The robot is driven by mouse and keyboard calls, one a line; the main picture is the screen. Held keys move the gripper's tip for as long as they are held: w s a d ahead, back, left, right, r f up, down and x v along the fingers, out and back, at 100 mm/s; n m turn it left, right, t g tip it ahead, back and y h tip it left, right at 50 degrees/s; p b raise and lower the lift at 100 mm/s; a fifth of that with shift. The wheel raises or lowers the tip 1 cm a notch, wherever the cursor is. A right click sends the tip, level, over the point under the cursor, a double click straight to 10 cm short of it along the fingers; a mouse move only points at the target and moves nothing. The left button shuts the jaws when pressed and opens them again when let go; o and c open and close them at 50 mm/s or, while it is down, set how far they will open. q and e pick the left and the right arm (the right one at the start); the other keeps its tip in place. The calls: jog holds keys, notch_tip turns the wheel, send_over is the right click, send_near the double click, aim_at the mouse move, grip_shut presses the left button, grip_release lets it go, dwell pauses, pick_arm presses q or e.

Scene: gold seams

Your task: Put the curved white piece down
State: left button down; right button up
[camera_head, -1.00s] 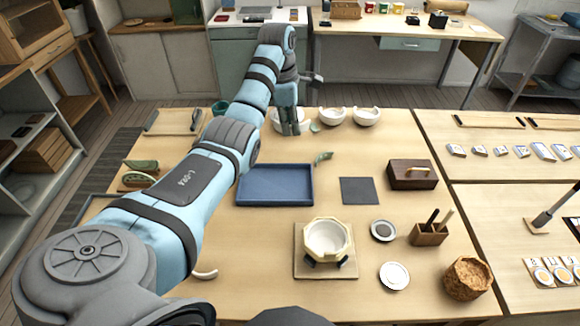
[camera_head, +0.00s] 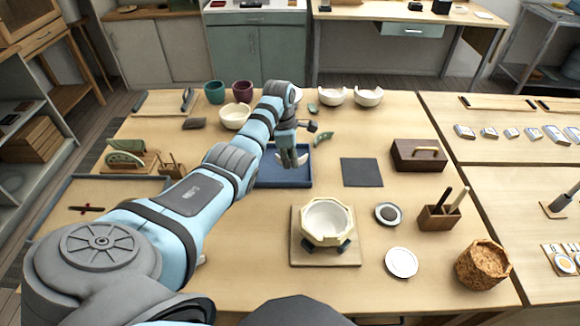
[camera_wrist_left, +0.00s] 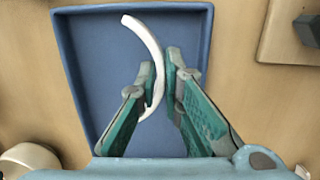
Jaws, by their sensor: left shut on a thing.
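The curved white piece (camera_wrist_left: 150,40) is a thin arc, pinched near its lower end between the fingertips of my left gripper (camera_wrist_left: 159,88). In the left wrist view it lies over the blue tray (camera_wrist_left: 90,55); whether it touches the tray floor I cannot tell. In the head view my left gripper (camera_head: 292,158) is at the blue tray (camera_head: 285,180), with a bit of the white piece (camera_head: 303,159) showing beside the fingers. My arm hides the left part of the tray. My right gripper is not in view.
A cream faceted bowl (camera_head: 326,219) stands on a square board (camera_head: 299,253) in front. A dark square mat (camera_head: 361,172) and a wooden box (camera_head: 419,155) lie to the right.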

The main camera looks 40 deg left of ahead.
aim_at(291, 175)
pick_arm(q)
jog(key=f, duration=0.1)
jog(key=s+f+b, duration=0.1)
jog(key=f, duration=0.1)
jog(key=c, duration=2.1)
grip_release()
jog(key=shift+w+f, duration=0.15)
jog(key=shift+w, duration=0.05)
jog(key=shift+c, duration=0.2)
jog(key=o, duration=0.4)
jog(key=shift+s, duration=0.1)
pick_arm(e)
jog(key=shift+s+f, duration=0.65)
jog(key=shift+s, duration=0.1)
pick_arm(q)
jog(key=r+p, duration=0.1)
jog(key=r, duration=0.3)
jog(key=s+r+p, duration=0.1)
jog(key=r, duration=0.3)
jog(key=r+p, duration=0.1)
jog(key=r, duration=0.3)
jog(key=shift+s+a+r+p, duration=0.15)
jog(key=shift+a+p, duration=0.2)
jog(key=shift+p, duration=0.05)
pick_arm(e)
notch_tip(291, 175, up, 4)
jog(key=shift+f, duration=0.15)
pick_arm(q)
jog(key=shift+r, duration=0.1)
